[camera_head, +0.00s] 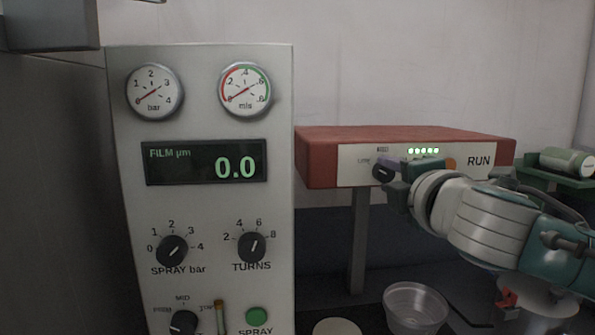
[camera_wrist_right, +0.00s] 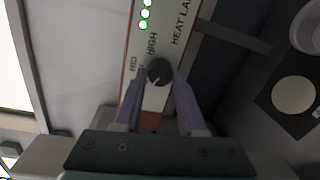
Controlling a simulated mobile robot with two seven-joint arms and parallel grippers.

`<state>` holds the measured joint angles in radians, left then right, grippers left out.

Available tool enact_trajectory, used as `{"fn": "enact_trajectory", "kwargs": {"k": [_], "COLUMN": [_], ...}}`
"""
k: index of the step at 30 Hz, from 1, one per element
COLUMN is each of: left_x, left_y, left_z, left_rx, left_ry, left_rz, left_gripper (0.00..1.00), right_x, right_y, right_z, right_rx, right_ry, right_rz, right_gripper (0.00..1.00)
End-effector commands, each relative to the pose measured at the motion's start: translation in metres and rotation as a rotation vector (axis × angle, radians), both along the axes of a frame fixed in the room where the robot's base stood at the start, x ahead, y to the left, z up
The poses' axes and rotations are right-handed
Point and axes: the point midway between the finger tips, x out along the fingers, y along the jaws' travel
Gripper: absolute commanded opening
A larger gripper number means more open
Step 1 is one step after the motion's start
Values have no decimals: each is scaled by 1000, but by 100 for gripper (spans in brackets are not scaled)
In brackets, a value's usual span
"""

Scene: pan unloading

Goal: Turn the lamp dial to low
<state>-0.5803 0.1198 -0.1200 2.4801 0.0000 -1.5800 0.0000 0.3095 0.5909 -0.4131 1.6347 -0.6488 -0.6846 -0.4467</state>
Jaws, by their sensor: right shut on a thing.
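The lamp dial (camera_wrist_right: 159,71) is a small black round knob on the white front panel of a red heat lamp box (camera_head: 400,137). In the head view the dial (camera_head: 381,174) sits near the left end of that panel, partly hidden by my gripper. My right gripper (camera_wrist_right: 158,82) has its two purple fingers on either side of the dial and is shut on it. It comes in from the right in the head view (camera_head: 388,170). A HIGH label shows beside the dial in the wrist view; I cannot tell where the dial points. My left gripper is not in view.
A row of lit green lights (camera_head: 423,151) and an orange button (camera_head: 450,163) are on the lamp panel. A tall control panel (camera_head: 205,212) with gauges and knobs stands at left. A pale bowl (camera_head: 415,308) is below the lamp. A green-white can (camera_head: 566,161) lies at right.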

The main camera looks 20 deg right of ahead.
Motion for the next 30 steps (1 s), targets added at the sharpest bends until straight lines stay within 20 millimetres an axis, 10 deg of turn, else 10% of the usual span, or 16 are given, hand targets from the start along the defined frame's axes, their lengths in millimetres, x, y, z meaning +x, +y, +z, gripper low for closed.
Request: {"fn": "enact_trajectory", "kwargs": {"k": [11, 12, 18, 30], "left_x": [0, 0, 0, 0], "left_y": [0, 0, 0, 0], "left_z": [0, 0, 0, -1], "left_rx": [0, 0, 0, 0], "left_ry": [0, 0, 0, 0], "left_rz": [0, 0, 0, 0], "left_gripper": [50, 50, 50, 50], "right_x": [0, 0, 0, -4], "right_y": [0, 0, 0, 1], "right_z": [0, 0, 0, -1], "right_rx": [-8, -8, -7, -6], "right_ry": [2, 2, 2, 2], "right_rz": [1, 1, 1, 0], "right_gripper": [0, 41, 64, 70]}}
